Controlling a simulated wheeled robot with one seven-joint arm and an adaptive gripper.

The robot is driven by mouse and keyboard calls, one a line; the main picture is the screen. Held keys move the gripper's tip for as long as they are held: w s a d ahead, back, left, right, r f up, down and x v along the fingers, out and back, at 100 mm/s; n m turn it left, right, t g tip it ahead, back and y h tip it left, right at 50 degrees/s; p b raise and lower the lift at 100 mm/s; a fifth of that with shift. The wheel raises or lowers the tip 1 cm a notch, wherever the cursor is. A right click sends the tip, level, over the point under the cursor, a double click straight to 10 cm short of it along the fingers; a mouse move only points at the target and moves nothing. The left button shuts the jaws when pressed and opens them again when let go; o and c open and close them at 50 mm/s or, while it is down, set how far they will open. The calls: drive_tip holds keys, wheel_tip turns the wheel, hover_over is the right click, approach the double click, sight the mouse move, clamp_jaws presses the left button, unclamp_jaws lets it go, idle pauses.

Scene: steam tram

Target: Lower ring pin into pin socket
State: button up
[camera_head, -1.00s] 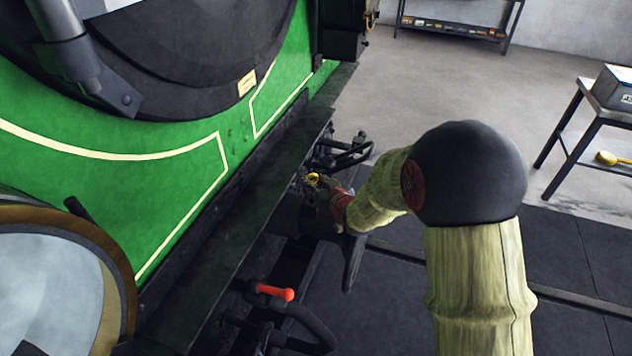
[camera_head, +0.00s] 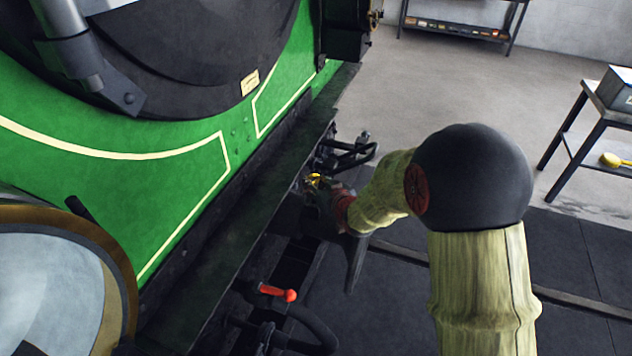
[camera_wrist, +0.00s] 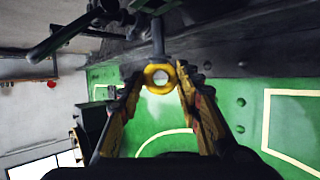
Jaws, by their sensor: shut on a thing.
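The ring pin shows in the wrist view as a yellow ring (camera_wrist: 158,76) with a grey shank (camera_wrist: 158,38) running up the picture towards dark metal. My gripper (camera_wrist: 160,86) has its two fingers on either side of the yellow ring and is shut on it. In the head view the yellow ring (camera_head: 314,180) shows small at my gripper (camera_head: 318,190), beside the dark coupling gear below the tram's front beam. The pin socket is not clearly visible among the dark parts, and I cannot tell whether the shank's tip is inside it.
The tram's green front (camera_head: 190,185) and dark beam (camera_head: 235,235) stand close on the left of my arm. A red-handled lever (camera_head: 278,292) and a dark hose (camera_head: 312,325) are nearer. A table (camera_head: 580,100) with a grey box (camera_head: 614,88) stands at the right.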

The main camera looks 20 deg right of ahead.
drive_tip(key=shift+f, duration=0.2)
idle(0.5)
drive_tip(key=shift+f+b, duration=0.35)
drive_tip(key=shift+b, duration=0.15)
drive_tip(key=shift+f+b, duration=2.3)
drive_tip(key=shift+f, duration=0.55)
drive_tip(key=o, duration=1.3)
drive_tip(key=shift+c, duration=0.2)
drive_tip(key=shift+o, duration=0.2)
drive_tip(key=shift+s, duration=0.1)
